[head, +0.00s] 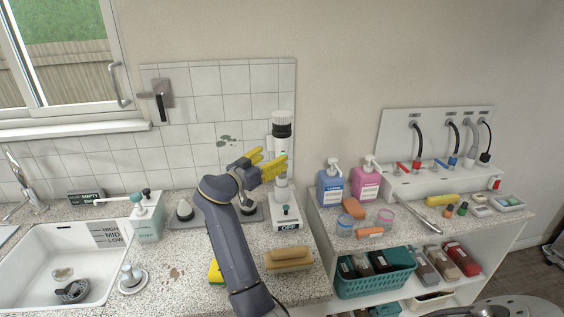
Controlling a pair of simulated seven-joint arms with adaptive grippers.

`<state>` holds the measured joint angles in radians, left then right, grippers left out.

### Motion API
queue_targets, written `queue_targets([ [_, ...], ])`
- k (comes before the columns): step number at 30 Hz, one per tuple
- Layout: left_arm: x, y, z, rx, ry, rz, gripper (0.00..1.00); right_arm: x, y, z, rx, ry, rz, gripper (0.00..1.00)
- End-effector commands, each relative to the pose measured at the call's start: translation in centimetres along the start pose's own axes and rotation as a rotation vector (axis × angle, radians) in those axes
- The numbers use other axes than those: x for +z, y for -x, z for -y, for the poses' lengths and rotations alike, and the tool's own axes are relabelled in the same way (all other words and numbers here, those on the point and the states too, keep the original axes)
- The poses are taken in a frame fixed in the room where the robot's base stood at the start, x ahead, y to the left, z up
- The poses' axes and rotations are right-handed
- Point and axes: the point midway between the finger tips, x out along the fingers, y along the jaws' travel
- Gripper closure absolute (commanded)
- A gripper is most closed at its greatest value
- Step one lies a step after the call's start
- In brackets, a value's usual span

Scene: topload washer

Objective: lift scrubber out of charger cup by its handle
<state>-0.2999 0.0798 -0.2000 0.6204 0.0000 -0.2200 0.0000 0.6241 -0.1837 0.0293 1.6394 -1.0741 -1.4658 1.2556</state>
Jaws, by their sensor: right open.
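The scrubber (282,118) stands upright at the back of the counter, with a white bristle head on top and a black collar under it. Its pale handle is partly hidden behind my right gripper. The charger (285,213) is white, with a dark knob and an "OFF" label at its front. The cup where the handle meets the charger is not clear to see. My right gripper (271,157) has yellow fingers, is open, and points at the handle just below the collar. I cannot tell whether it touches the handle. My left gripper is not in view.
A tiled wall (208,95) is close behind. A wooden brush (289,258) and a yellow sponge (214,272) lie near my right arm. A soap dispenser (146,217) and sink (60,262) are at left. Blue (330,186) and pink (367,182) pump bottles stand at right.

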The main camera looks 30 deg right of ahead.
Motion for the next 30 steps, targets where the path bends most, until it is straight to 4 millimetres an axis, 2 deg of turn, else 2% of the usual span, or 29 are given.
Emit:
queue_targets([
  [9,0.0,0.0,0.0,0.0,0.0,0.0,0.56,-0.1,-3.9,0.0,0.0,0.0,-0.002,0.35],
  [15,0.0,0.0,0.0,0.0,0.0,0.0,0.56,-0.1,-5.8,0.1,-0.002,0.0,-0.002,0.35],
  [26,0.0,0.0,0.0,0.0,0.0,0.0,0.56,0.0,-6.3,0.1,-0.003,-0.002,0.0,0.35],
  [30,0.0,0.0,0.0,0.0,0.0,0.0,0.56,0.0,-6.3,0.1,-0.003,-0.002,0.0,0.48],
])
